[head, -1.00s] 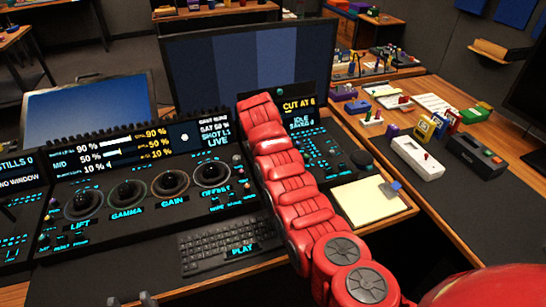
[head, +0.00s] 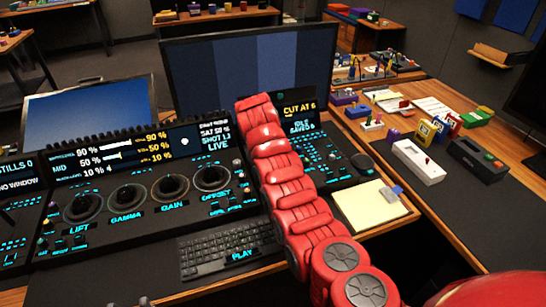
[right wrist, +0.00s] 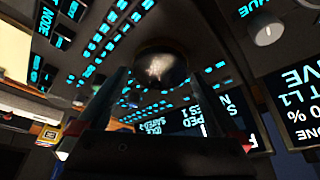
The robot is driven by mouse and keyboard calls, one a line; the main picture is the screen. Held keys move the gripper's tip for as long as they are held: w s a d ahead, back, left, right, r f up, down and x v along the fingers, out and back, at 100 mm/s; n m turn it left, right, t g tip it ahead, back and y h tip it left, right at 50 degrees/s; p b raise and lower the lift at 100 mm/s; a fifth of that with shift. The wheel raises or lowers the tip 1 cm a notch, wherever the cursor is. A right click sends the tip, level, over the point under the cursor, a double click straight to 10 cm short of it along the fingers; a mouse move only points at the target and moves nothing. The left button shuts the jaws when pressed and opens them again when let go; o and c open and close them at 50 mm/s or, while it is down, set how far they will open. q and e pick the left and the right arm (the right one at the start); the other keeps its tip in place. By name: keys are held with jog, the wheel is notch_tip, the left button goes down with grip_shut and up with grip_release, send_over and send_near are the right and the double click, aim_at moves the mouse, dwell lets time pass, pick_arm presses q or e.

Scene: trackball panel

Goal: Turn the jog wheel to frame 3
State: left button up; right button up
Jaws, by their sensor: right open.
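A dark round knob (head: 362,163), which looks like the jog wheel, sits at the right end of the right-hand panel. A yellow readout (head: 299,107) above that panel says CUT AT 6. My right arm reaches over the panel in the head view and hides its own gripper. In the right wrist view my right gripper (right wrist: 155,100) is open, its fingers to either side of a glossy dark round top (right wrist: 160,68). I cannot tell whether that is the jog wheel or whether the fingers touch it. My left gripper (head: 130,303) barely shows at the bottom edge, two grey tips apart.
Trackballs (head: 170,187) with rings stand on the left panel. A keyboard (head: 228,249) lies in front of it. A notepad (head: 370,207) lies right of my arm. A monitor (head: 245,70) stands behind. A small knob (right wrist: 265,30) shows in the wrist view.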

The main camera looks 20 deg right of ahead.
jog(key=v, duration=0.6)
jog(key=shift+a+r+b, duration=0.2)
jog(key=shift+r+b, duration=0.1)
jog(key=p+v, duration=0.9)
jog(key=p, duration=0.7)
jog(key=shift+s+r, duration=0.25)
